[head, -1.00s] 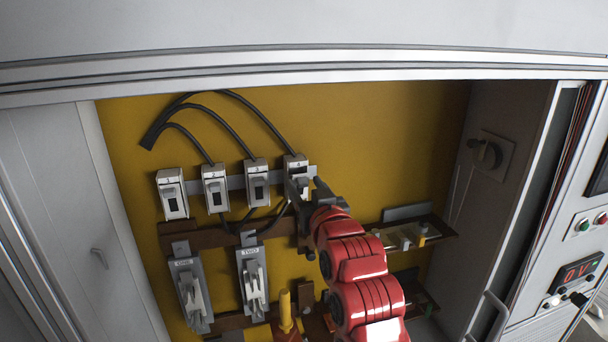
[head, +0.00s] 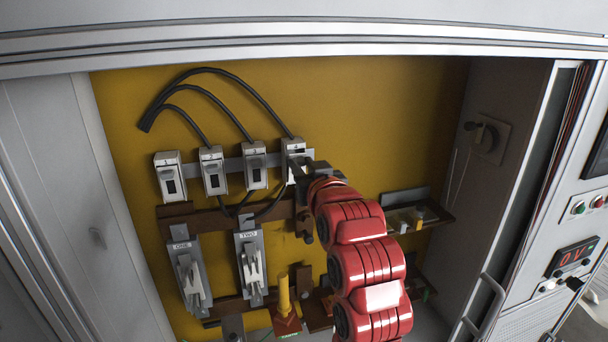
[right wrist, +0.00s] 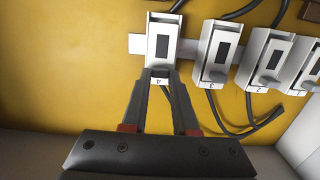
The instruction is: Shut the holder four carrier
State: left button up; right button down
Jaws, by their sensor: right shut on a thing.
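Holder four (head: 292,147) is the rightmost of the row of white fuse holders on the yellow back panel. It also shows at the left of the group in the right wrist view (right wrist: 163,27), with a dark window in its face and a "4" label. My right gripper (right wrist: 160,76) is at the label end of holder four, its fingers close together on the small grey tab of the carrier (right wrist: 159,72). In the head view my right gripper (head: 303,172) partly covers the lower part of the holder. My left gripper is out of view.
The other white holders (head: 212,170) stand close to the left, with black cables above and below. Switch units ONE (head: 187,274) and TWO (head: 251,265) hang lower. A small shelf (head: 435,214) is at the right.

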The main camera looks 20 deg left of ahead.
jog(key=shift+w+a+r+g+h+b, duration=0.1)
jog(key=shift+w+a+g+h+b, duration=0.3)
jog(key=shift+b, duration=0.55)
jog(key=shift+w+d+r+g+h+b, duration=0.1)
jog(key=shift+g+h+b, duration=0.2)
jog(key=shift+g+b, duration=0.45)
jog(key=c, duration=0.7)
grip_release()
jog(key=shift+w+a, duration=0.1)
jog(key=shift+r, duration=0.1)
